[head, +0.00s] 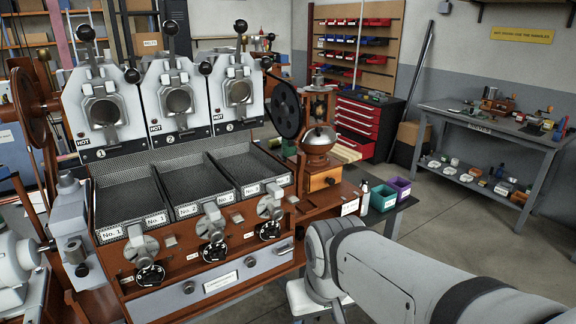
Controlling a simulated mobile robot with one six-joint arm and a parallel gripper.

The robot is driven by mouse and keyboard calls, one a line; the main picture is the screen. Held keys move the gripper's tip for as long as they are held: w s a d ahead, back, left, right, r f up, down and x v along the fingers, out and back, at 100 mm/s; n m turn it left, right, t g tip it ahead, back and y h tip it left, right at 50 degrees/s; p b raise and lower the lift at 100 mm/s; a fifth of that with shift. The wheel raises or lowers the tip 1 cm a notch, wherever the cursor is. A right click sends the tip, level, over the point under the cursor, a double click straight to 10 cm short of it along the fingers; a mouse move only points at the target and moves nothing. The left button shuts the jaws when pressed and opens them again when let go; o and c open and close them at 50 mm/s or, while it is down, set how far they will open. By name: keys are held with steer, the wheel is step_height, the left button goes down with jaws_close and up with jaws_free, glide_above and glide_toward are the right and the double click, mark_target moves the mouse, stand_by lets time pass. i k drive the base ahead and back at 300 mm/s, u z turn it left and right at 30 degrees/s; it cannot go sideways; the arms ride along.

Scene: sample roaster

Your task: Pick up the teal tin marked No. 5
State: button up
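I cannot make out a teal tin marked No. 5 in the head view. A teal open-topped bin (384,199) stands right of the roaster, beside a purple bin (400,189); I read no number on it. Small items sit on the far right bench and its lower shelf, too small to identify. My arm reaches in from the lower right and bends near the roaster's front right corner. My gripper is not visible.
The three-drum sample roaster (180,150) fills the left and middle, with three mesh trays marked No. 1 to No. 3. A red drawer cabinet (362,125) stands behind. A grey bench (490,130) stands at right. Open floor (455,225) lies between.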

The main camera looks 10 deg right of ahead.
mark_target(383, 198)
steer(key=z, duration=0.35)
steer(key=k, duration=0.5)
steer(key=z, duration=0.9)
steer(key=k, duration=0.9)
steer(key=z, duration=0.75)
steer(key=i, duration=1.05)
steer(key=u, duration=0.3)
steer(key=i, duration=1.65)
steer(key=u, duration=0.95)
steer(key=i, duration=1.7)
steer(key=u, duration=0.65)
steer(key=k, duration=0.75)
steer(key=u, duration=0.05)
